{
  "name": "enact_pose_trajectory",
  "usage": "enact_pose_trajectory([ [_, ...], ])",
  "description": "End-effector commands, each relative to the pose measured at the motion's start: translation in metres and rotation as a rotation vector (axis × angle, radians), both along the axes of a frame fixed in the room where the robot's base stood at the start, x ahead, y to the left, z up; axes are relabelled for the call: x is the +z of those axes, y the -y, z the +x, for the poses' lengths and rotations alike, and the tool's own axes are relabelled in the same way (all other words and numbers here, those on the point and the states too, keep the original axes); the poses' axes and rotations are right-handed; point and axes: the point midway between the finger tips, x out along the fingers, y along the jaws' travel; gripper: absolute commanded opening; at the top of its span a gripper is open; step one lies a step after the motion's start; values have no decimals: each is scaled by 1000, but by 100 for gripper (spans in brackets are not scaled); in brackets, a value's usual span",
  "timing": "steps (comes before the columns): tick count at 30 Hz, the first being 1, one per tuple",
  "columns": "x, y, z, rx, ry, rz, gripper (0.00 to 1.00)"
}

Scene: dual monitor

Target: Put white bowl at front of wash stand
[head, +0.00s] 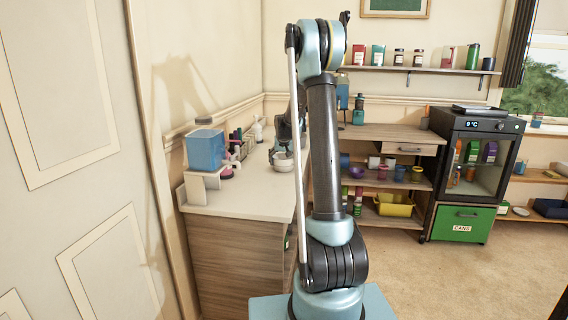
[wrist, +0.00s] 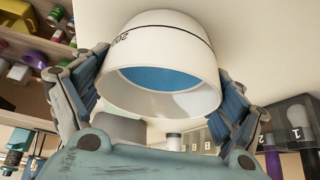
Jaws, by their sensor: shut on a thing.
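The white bowl (head: 284,163) is at the right edge of the pale counter in the head view, under my gripper (head: 281,149). In the wrist view the white bowl (wrist: 165,42) has a dark line and lettering on its outside and a blue inside. My gripper's fingers press on its left and right sides. I cannot tell whether its base touches the counter. A white stand (head: 201,185) with a blue tank (head: 205,150) is at the counter's front left; I take it for the wash stand.
Small bottles (head: 238,145) line the wall side of the counter (head: 245,195). The counter surface between the white stand and the bowl is largely clear. Wooden shelves (head: 390,135) and a dark cabinet (head: 480,160) stand at the back right.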

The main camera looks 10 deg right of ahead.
Motion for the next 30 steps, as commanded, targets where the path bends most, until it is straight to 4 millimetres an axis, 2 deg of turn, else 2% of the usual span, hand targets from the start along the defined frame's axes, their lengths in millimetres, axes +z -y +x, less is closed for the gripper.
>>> enact_pose_trajectory([
  [5,-1,0,0,0,0,0,48],
  [6,-1,0,0,0,0,0,94],
  [7,-1,0,0,0,0,0,100],
  [22,2,0,-1,0,0,0,100],
  [30,28,-1,-16,-1,0,0,100],
])
